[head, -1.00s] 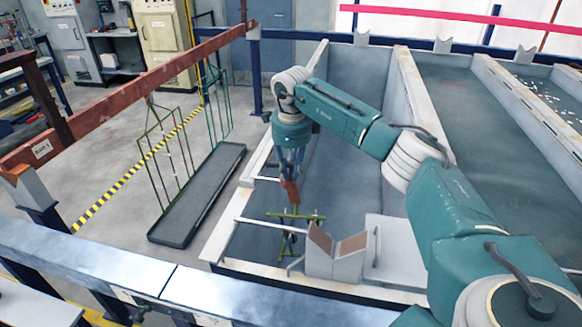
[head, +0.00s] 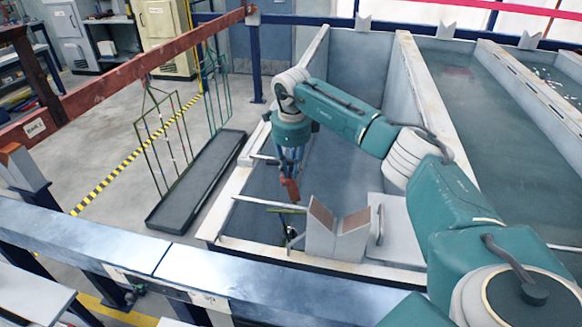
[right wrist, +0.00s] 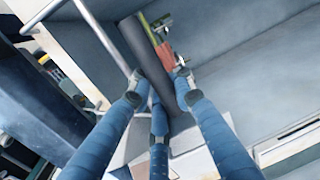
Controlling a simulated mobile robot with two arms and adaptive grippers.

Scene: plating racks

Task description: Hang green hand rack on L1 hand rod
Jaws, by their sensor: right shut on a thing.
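My right gripper (head: 289,172) points down over the near end of the grey tank. It is shut on the green hand rack. Its fingers close around a dark cylindrical grip (right wrist: 150,60) in the right wrist view, with a red part (right wrist: 168,56) beside it. In the head view a red-brown part (head: 290,190) hangs just below the fingers, and the green part of the rack (head: 284,224) shows lower, at the near pale rod (head: 262,202). Whether rack and rod touch I cannot tell. No L1 label is readable. My left gripper is out of view.
A pale grey block with a V notch (head: 335,235) stands close to the right of the rack. A second rod (head: 263,157) lies farther back. A red beam (head: 110,85) with green frames (head: 165,140) hangs over a dark floor tray (head: 195,185) at left.

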